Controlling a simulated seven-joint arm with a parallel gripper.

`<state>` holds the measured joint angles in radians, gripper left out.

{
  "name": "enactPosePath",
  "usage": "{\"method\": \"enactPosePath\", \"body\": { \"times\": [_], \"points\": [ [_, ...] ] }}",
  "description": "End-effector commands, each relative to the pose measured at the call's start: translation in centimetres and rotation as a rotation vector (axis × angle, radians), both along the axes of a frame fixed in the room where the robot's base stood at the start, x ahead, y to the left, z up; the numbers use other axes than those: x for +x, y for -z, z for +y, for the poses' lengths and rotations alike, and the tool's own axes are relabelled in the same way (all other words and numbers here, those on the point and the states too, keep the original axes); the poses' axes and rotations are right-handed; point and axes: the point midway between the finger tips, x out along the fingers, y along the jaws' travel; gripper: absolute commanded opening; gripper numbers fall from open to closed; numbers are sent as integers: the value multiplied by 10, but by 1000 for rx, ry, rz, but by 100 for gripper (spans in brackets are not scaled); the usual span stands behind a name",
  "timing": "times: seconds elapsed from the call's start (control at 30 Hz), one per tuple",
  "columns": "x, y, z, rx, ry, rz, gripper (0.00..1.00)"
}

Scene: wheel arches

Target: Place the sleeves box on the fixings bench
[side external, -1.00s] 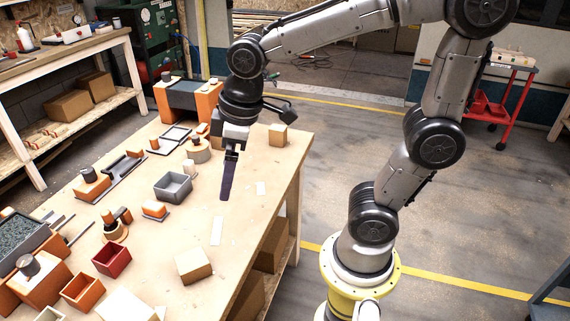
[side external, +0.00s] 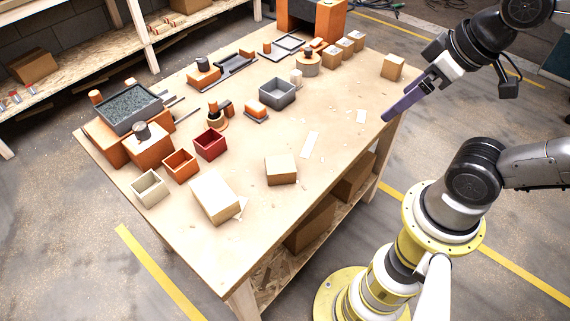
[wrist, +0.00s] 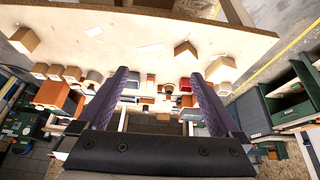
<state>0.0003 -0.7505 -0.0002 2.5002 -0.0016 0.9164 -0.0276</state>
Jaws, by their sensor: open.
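The bench (side external: 325,195) is a wooden table with many small parts on it. No label is readable, so I cannot tell which box is the sleeves box. Plain cardboard boxes stand on the bench: one near the right corner (side external: 393,68), one at the front middle (side external: 281,170), and a longer pale one (side external: 214,198) at the front left. My gripper (side external: 388,116) has long purple fingers and hangs by the bench's right edge, right of the parts. In the wrist view the fingers (wrist: 160,73) are apart with nothing held between them.
A grey open bin (side external: 277,93), a red bin (side external: 210,145), an orange bin (side external: 181,165) and a cream bin (side external: 149,188) stand on the bench. Three small boxes (side external: 344,46) line the far right edge. The strip near the front right edge is mostly clear.

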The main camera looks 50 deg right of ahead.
Motion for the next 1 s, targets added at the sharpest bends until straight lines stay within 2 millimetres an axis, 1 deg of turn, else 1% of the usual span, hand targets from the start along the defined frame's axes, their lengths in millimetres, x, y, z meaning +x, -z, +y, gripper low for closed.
{"method": "enactPosePath", "body": {
  "times": [0.07, 0.17, 0.23, 0.33, 0.43, 0.53, 0.67, 0.7, 0.77, 0.8, 0.87, 0.9, 0.97, 1.0],
  "points": [
    [1, -11, -2, -27, -35, 1, 100],
    [12, -29, -4, -66, -84, 24, 100],
    [26, -40, -4, -94, -133, 63, 100],
    [48, -50, -2, -129, -201, 126, 100],
    [75, -56, 3, -162, -275, 196, 100],
    [105, -55, 11, -196, -354, 275, 100],
    [146, -44, 28, -235, -454, 380, 100],
    [158, -38, 33, -248, -485, 414, 100],
    [175, -27, 43, -264, -528, 461, 100],
    [185, -18, 50, -275, -556, 494, 100],
    [201, -3, 62, -292, -596, 542, 100],
    [210, 8, 70, -304, -622, 574, 100],
    [223, 27, 82, -319, -658, 620, 100],
    [229, 40, 91, -328, -679, 649, 100]
  ]
}}
